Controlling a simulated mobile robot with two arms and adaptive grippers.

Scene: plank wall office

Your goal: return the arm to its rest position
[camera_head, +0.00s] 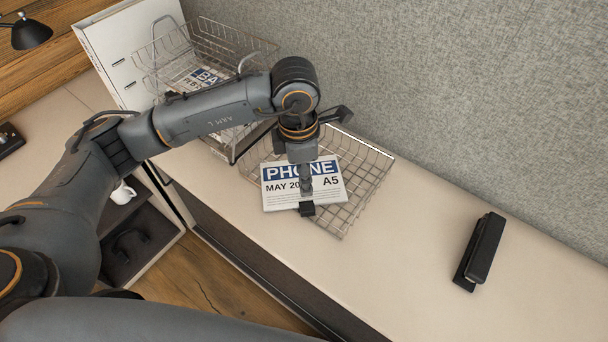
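My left arm comes in from the left and reaches over the desk. Its gripper (307,205) points down in front of a white stack of paper or a booklet (275,197) marked "PHONE MAY 20.. A5". The booklet lies in a low wire tray (372,172) at its near left part. The gripper's fingers are seen edge-on and overlap the booklet's near edge. I cannot tell whether they touch it or are open or shut. My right gripper is not in view.
A tiered wire rack (240,50) with papers stands behind my arm, beside a white binder (125,50). A black stapler (482,250) lies at the right. The desk (400,255) between tray and stapler is clear. A grey partition (470,80) rises behind. A white mug (122,194) sits low at left.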

